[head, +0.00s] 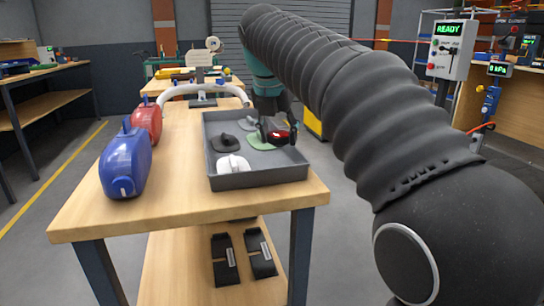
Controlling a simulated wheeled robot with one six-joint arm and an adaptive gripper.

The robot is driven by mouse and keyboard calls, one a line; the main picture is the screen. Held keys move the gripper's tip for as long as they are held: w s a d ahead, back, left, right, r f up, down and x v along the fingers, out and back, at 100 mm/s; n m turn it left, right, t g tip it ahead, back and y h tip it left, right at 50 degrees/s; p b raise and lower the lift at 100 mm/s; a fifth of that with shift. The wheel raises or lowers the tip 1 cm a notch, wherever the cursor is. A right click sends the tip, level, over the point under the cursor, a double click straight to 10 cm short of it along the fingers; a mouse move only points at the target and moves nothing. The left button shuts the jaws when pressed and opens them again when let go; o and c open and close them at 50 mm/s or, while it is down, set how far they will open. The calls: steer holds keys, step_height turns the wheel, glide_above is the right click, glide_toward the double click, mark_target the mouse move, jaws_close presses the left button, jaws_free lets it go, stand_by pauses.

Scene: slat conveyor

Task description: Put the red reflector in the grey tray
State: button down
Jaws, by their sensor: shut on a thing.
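My gripper (276,134) is over the right side of the grey tray (262,178) and is shut on the red reflector (279,138). The reflector is small, dark red and partly hidden by the fingers. It appears above a green piece (257,142) in the tray; I cannot tell whether it touches anything below. The tray stands on a wooden table (180,200). It also holds a black piece (226,143) at the left and a white piece (233,163) at the front left.
A blue rounded housing (124,164) and a red one (147,118) stand left of the tray. A white curved tube (195,89) lies behind it. My dark sleeved arm fills the right side.

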mark_target(273, 166)
steer(key=shift+s+a+f, duration=0.15)
steer(key=shift+a+f, duration=0.25)
steer(key=shift+a, duration=0.25)
steer(key=shift+f+b, duration=0.55)
steer(key=shift+f, duration=1.4)
steer(key=shift+c, duration=2.2)
jaws_free()
steer(key=p+v, duration=0.2)
steer(key=v, duration=1)
